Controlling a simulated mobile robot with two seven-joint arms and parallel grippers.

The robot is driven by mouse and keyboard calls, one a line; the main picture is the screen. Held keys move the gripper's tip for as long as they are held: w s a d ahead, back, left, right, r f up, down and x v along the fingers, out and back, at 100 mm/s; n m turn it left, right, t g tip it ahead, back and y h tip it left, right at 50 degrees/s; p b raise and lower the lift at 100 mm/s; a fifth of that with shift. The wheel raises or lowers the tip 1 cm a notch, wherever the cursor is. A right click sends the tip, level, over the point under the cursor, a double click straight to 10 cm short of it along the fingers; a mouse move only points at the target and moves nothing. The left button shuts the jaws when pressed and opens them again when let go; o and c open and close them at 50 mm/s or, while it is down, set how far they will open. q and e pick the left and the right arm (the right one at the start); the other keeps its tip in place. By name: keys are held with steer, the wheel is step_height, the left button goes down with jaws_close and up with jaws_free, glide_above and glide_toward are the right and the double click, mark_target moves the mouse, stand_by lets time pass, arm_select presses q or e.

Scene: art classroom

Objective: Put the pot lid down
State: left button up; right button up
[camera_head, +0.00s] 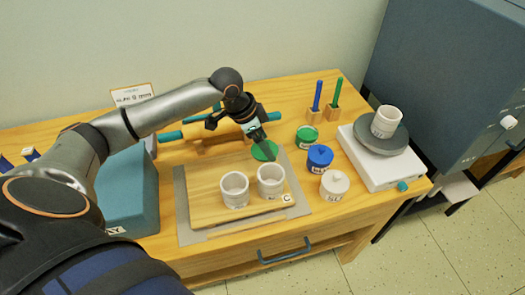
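A round green pot lid (261,153) shows at the fingertips of my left gripper (268,153), over the back right part of the wooden board (208,174). The dark fingers overlap the lid and hide part of it. From this angle I cannot tell whether they grip it, or whether it rests on the board. A green pot (307,140) stands just to the right of the lid. My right gripper is not in view.
Two pale cups (234,190) stand on the board in front of the lid. A blue pot (319,160) and a white pot (334,186) stand to the right. Beyond them is a white wheel unit (376,173) with a cup (386,121). A teal box (133,190) is at left.

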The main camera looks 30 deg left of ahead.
arm_select(q)
steer(key=shift+w+a+f, duration=0.15)
steer(key=shift+a+f, duration=0.2)
steer(key=shift+f, duration=0.15)
steer(key=shift+a+f, duration=0.15)
steer(key=shift+f, duration=1.55)
steer(key=shift+f, duration=0.1)
steer(key=o, duration=1)
steer(key=v, duration=1.2)
steer(key=shift+p, duration=0.4)
